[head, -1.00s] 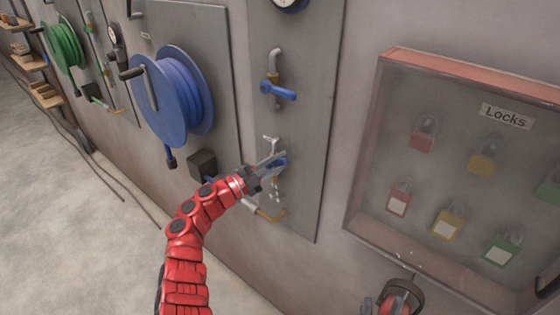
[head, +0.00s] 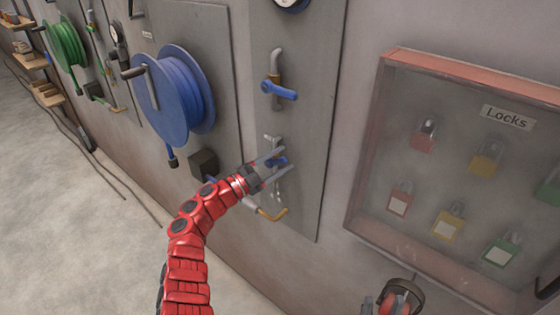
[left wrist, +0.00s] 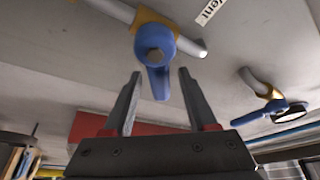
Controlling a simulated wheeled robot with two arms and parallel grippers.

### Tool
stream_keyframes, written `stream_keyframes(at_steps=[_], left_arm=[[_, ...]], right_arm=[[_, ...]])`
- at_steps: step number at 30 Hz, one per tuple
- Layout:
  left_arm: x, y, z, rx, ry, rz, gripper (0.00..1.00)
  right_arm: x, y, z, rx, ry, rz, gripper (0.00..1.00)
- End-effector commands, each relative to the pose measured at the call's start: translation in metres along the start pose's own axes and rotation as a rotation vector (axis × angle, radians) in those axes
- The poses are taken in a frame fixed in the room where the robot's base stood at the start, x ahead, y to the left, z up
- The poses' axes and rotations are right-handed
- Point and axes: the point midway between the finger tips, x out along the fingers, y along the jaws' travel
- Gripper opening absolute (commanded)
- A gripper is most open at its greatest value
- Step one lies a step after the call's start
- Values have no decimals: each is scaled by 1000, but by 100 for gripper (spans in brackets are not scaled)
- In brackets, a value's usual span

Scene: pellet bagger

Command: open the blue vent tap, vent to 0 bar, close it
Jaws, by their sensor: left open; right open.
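The blue vent tap (head: 277,161) is on the grey wall panel, low down. In the left wrist view its blue handle (left wrist: 155,58) points down between my fingertips, at an angle across the pipe. Part of a label ending in "ent" (left wrist: 212,9) shows beside it. My left gripper (head: 289,158) is open around the handle, with a gap on both sides; its fingers also show in the left wrist view (left wrist: 160,74). The gauge (head: 290,4) is cut off at the top edge; its reading cannot be made out. My right gripper (head: 377,303) just shows at the bottom edge, open.
A second blue-handled valve (head: 280,90) sits above the vent tap on the panel. A blue hose reel (head: 178,95) is to the left. A lock box (head: 365,150) with several padlocks is to the right.

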Motion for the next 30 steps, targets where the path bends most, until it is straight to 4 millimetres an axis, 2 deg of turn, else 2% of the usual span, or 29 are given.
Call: stream_keyframes(at_steps=[4, 8, 21, 24, 30], left_arm=[[-6, 1, 2, 1, -2, 1, 57], [-25, 4, 4, 2, -7, 2, 57], [-136, 4, 3, 2, -3, 2, 57], [-154, 4, 3, 0, -4, 2, 57], [-172, 1, 1, 0, -1, 0, 57]], right_arm=[[-2, 0, 0, 0, 0, 0, 50], [-10, 0, 2, 0, 0, 0, 50], [-49, -2, 8, 0, 0, 0, 50], [-54, -3, 9, 0, 0, 0, 50], [-58, -3, 10, 0, 0, 0, 50]])
